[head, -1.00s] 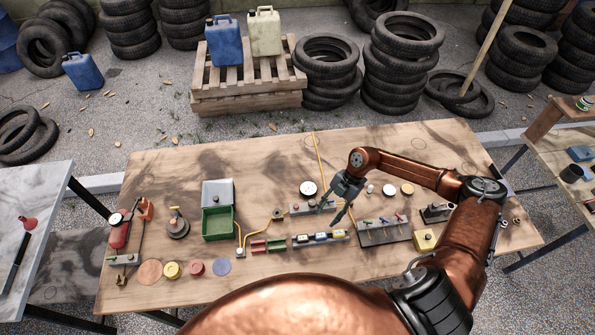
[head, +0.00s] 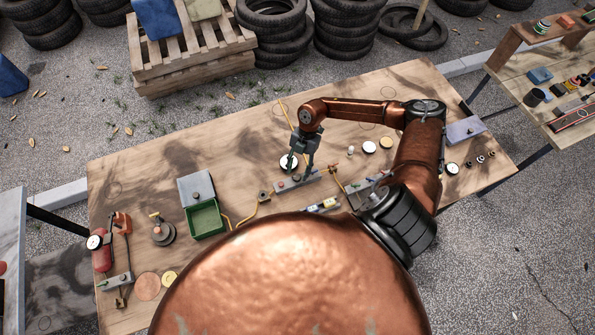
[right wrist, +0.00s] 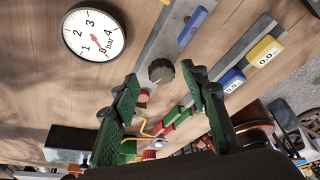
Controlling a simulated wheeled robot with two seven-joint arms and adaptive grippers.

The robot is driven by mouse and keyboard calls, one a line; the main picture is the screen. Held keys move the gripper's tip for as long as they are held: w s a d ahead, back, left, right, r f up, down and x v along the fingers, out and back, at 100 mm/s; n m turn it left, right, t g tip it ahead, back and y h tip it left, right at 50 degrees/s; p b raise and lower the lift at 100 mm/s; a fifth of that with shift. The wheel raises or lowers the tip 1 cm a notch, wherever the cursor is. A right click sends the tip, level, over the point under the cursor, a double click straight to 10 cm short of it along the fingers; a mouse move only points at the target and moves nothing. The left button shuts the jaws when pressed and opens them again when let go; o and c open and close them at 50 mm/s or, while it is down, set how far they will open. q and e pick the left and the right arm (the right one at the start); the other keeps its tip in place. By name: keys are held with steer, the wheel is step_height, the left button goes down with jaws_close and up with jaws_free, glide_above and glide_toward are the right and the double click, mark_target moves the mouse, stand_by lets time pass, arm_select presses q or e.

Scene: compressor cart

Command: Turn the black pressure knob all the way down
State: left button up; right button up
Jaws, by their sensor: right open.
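The black pressure knob (right wrist: 161,71) sits on a grey bar in the right wrist view, beside a white round gauge (right wrist: 94,35) marked in bar. The gauge's red needle points near the 0 mark. My right gripper (right wrist: 161,74) is open, its two green-padded fingers on either side of the knob in that picture; I cannot tell if they touch it. In the head view my right gripper (head: 300,164) points down over the grey bar (head: 312,178), close to the gauge (head: 288,162). The knob is not clear there. My left gripper is not in view.
A green open box (head: 205,219) stands left of the bar. A blue switch (right wrist: 192,27) is farther along the bar. Coloured blocks and displays (right wrist: 264,52) lie on a neighbouring strip. A fire-extinguisher-like red item (head: 102,256) stands at the table's left.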

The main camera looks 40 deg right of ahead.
steer(key=shift+s+a+f, duration=0.2)
steer(key=shift+s+f, duration=0.05)
steer(key=shift+f, duration=0.3)
jaws_close()
